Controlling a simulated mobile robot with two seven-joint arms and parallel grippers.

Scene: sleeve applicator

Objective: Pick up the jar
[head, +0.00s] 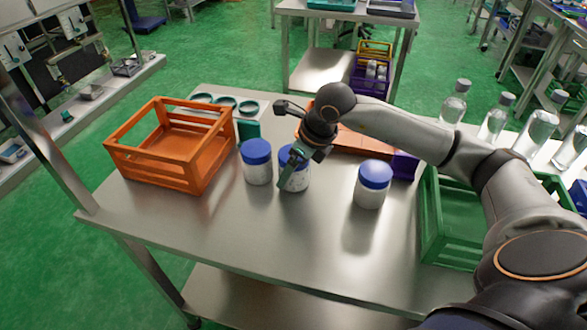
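Three white jars with blue lids stand upright on the metal table (225,225). The left jar (257,169) is right of the orange crate, the middle jar (298,182) is close beside it, and the right jar (371,193) stands apart. My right gripper (291,167) reaches in from the right and points down at the middle jar. A finger crosses in front of that jar's lid and upper body. The other finger is not clearly visible, so I cannot tell whether the gripper is closed on the jar. My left gripper is not in view.
An empty orange crate (160,160) stands at the left. Behind the jars is a holder with round openings (226,101). A green crate (432,215) is at the right, partly behind my arm. Clear bottles (493,122) stand at the back right. The table front is clear.

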